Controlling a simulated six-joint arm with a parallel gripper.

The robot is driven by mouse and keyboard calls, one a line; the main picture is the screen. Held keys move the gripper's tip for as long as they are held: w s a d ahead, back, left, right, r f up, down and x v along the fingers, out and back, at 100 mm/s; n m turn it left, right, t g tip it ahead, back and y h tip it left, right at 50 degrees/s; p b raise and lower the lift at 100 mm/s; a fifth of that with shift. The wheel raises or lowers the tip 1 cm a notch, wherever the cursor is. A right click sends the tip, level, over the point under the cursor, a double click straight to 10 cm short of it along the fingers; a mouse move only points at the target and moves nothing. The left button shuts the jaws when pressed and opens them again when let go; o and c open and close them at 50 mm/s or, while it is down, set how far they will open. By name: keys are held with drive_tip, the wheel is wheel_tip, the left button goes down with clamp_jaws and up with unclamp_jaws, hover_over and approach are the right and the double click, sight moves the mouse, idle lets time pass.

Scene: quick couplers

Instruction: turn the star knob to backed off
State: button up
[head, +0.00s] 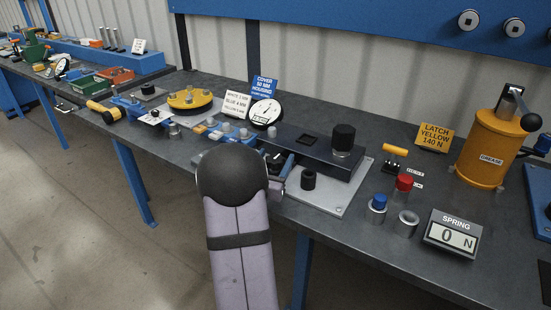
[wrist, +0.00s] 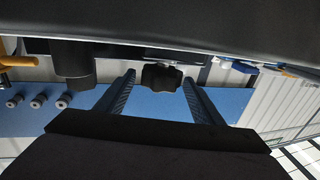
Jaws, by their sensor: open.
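The star knob (wrist: 162,76) is a dark, lobed knob in the middle of the wrist view. My gripper (wrist: 159,79) is open, with one finger on each side of the knob and a visible gap on both sides. How far the fingertips reach along the knob is hard to tell. A dark block (head: 300,143) on a grey base plate (head: 325,197) stands just beyond my arm.
A black cylinder (head: 343,138) stands up from the block's right end. Red (head: 404,183) and blue (head: 379,202) capped parts, a spring readout (head: 453,234) showing 0 N and a yellow grease can (head: 489,148) stand to the right. A dial gauge (head: 264,112) stands behind.

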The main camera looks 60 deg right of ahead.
sight(272, 163)
drive_tip(key=shift+b+v, duration=0.45)
drive_tip(key=shift+v, duration=2.7)
